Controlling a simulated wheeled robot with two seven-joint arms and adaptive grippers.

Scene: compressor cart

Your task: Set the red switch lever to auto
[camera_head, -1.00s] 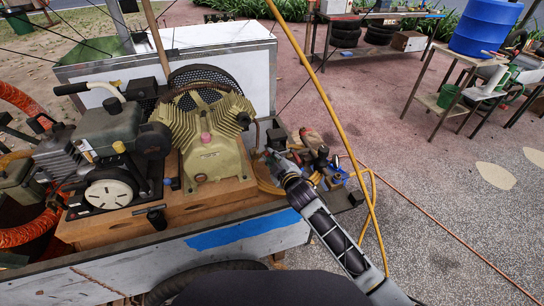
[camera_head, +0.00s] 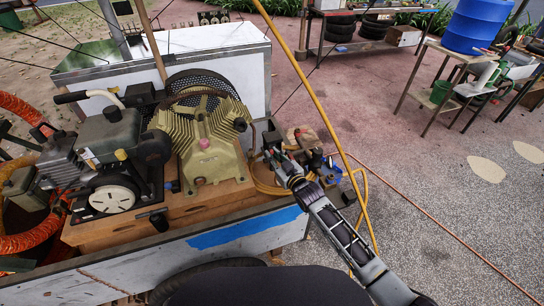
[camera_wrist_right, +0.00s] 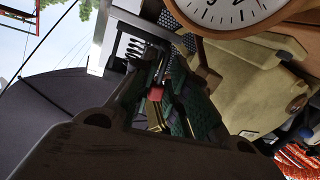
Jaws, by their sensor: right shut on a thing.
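The red switch lever (camera_wrist_right: 155,93) shows in the right wrist view as a small red piece between the fingers of my right gripper (camera_wrist_right: 158,84). The fingers are closed on it, and they hide part of it. In the head view my right gripper (camera_head: 272,152) reaches in from the lower right to the switch area, just right of the olive-green compressor pump (camera_head: 203,145). The lever is too small and covered to make out there, so I cannot tell its setting. My left gripper is not in view.
A white gauge dial (camera_wrist_right: 235,12) is close to the gripper in the wrist view. An engine (camera_head: 110,150) stands left of the pump on the cart. A yellow hose (camera_head: 318,105) runs past my right arm. Open paving lies to the right.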

